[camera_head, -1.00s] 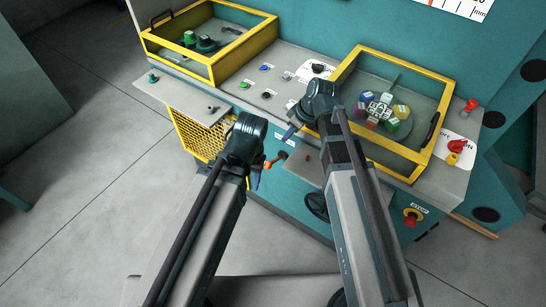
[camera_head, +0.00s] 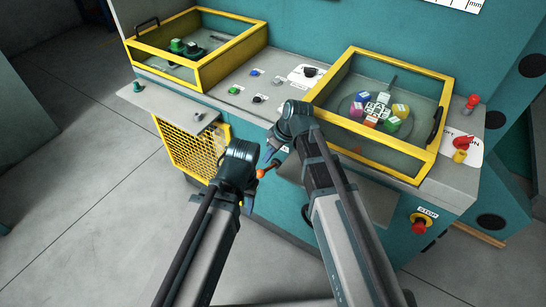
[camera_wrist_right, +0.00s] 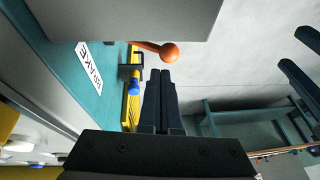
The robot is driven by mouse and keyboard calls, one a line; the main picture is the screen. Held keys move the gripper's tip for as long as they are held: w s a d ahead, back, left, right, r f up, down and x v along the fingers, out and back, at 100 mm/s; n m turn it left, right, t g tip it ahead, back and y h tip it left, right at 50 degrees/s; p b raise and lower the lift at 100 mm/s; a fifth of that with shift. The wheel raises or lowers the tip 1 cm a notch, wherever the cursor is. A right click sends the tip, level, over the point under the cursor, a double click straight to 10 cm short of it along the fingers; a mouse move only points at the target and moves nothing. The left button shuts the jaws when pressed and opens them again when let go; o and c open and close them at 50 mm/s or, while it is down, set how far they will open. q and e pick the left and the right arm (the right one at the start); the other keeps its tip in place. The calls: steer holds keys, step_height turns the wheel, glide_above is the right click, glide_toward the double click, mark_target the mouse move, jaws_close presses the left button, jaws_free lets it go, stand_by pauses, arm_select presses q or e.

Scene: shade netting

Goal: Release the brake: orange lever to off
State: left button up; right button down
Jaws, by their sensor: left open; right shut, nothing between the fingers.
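The orange lever is a short rod with a round ball knob (camera_head: 261,173), low on the front of the teal machine. In the right wrist view its ball (camera_wrist_right: 169,53) is just beyond my right fingertips, and the rod runs left from it. A white BRAKE label (camera_wrist_right: 89,66) is to its left. My right gripper (camera_head: 270,157) is shut and empty, close to the lever; its fingers (camera_wrist_right: 160,73) point towards the ball, and contact cannot be told. My left gripper (camera_head: 246,202) is open, below the lever, partly hidden by its wrist. Its dark fingers show at the right wrist view's right edge.
A grey ledge overhangs the lever in the wrist view. A yellow mesh guard (camera_head: 190,148) stands left of the lever. Two yellow-framed boxes (camera_head: 200,66) sit on the console, with a red stop button (camera_head: 420,225) at lower right. The grey floor in front is clear.

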mark_target(261, 170)
arm_select(q)
step_height(261, 170, down, 3)
steer(key=shift+f+b, duration=0.2)
steer(key=shift+b, duration=0.95)
arm_select(e)
steer(key=f, duration=0.1)
steer(key=a+f, duration=0.1)
steer(key=f, duration=0.1)
steer(key=shift+s+a+f, duration=0.15)
steer(key=shift+s+f, duration=0.05)
steer(key=shift+s, duration=0.1)
